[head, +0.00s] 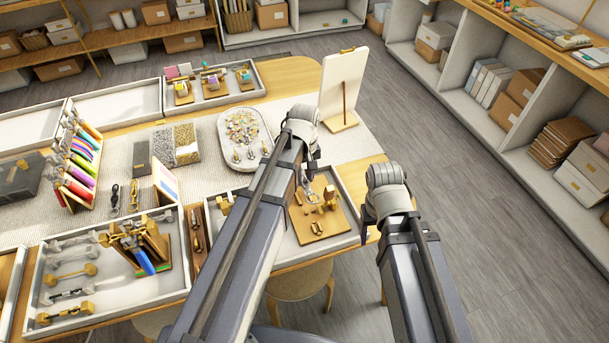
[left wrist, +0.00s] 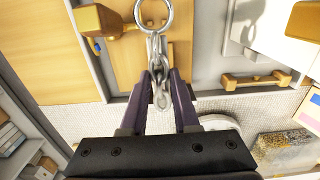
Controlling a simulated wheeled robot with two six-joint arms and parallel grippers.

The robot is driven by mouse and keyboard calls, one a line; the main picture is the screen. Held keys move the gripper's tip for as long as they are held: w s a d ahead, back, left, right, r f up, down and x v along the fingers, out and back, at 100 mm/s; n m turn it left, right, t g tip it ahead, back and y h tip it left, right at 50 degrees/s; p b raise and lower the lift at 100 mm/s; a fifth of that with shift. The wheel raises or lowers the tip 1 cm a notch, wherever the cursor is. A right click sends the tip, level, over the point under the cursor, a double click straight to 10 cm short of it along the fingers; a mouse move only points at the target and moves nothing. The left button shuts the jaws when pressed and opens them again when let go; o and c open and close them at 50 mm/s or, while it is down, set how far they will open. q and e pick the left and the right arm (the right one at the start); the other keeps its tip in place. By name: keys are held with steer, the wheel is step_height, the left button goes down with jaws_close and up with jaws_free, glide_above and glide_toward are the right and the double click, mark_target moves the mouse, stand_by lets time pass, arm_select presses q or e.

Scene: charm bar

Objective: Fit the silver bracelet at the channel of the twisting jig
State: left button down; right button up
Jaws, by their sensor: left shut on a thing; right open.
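The silver bracelet, a chain with a round ring at its end, hangs in my left gripper (head: 312,168). In the left wrist view the purple fingers (left wrist: 160,92) are shut on the chain (left wrist: 155,50), and the ring (left wrist: 168,10) lies beyond the fingertips. In the head view the bracelet (head: 309,188) is small and partly hidden by the gripper. The twisting jig (head: 338,222), a wooden board with brass fittings, lies just below it; a brass fitting (left wrist: 100,20) shows beside the ring. I cannot make out the channel. My right gripper (head: 368,218) is open and empty, right of the jig.
A white tray (head: 358,235) surrounds the jig. A bead tray (head: 225,150) and an upright white display board (head: 342,88) stand behind. A tool tray (head: 165,298) lies to the left, past my left arm. Floor is free to the right of the table.

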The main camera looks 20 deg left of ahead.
arm_select(q)
steer(key=b, duration=0.6)
glide_above(304, 199)
steer(key=shift+f, duration=2.85)
steer(key=shift+f+b, duration=0.7)
steer(key=shift+f, duration=0.25)
steer(key=c, duration=0.6)
jaws_free()
steer(key=shift+d, duration=0.1)
steer(key=shift+r, duration=0.1)
step_height(304, 199, up, 8)
steer(key=p, duration=0.8)
